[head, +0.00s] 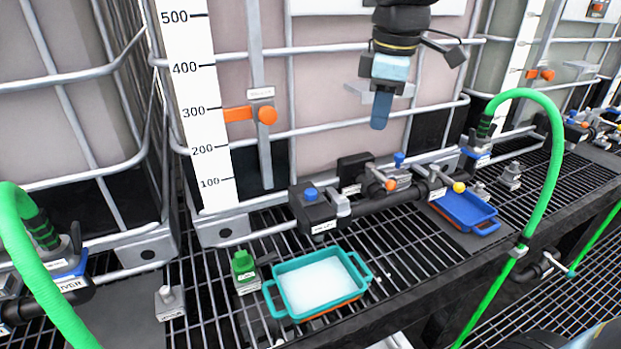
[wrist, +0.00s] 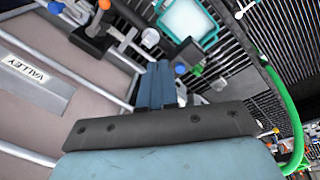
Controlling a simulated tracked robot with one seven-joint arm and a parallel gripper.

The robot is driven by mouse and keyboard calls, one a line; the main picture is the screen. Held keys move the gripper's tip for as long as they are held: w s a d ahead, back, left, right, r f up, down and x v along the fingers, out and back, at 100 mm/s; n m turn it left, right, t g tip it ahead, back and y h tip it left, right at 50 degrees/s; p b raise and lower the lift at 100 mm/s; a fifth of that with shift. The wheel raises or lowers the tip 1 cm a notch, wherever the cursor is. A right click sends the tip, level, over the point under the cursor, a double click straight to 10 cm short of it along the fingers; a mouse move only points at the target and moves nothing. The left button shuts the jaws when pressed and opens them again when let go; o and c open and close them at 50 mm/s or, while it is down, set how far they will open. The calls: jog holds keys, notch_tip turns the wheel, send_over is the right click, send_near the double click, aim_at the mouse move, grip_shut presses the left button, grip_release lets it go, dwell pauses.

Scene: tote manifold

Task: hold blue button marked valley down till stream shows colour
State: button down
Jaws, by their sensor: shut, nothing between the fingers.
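A blue button (head: 311,194) sits on top of a black box (head: 318,212) at the left end of the dark pipe in the head view. The small label on the box is too small to read. A second blue-topped part (head: 399,158) stands further right along the pipe. My gripper (head: 380,118) is shut and empty, pointing down in front of the tote, above the pipe and apart from both blue parts. In the wrist view its blue fingers (wrist: 160,85) are together. A plate reading VALLEY (wrist: 25,68) is on the tote. No stream is clearly visible.
A teal tray (head: 279,303) with white contents stands on the grating, with a green button (head: 243,263) to its left. A blue tray (head: 488,226) is at the right. Orange and yellow knobs line the pipe. A green hose (head: 558,140) arches at the right.

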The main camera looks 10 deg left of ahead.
aim_at(310, 191)
jog(key=a+f+n+g, duration=0.1)
jog(key=a+n, duration=0.6)
jog(key=a, duration=0.5)
jog(key=shift+w+n+g+h, duration=0.3)
jog(key=shift+w+n, duration=0.1)
notch_tip(310, 191, down, 14)
jog(key=shift+f, duration=0.1)
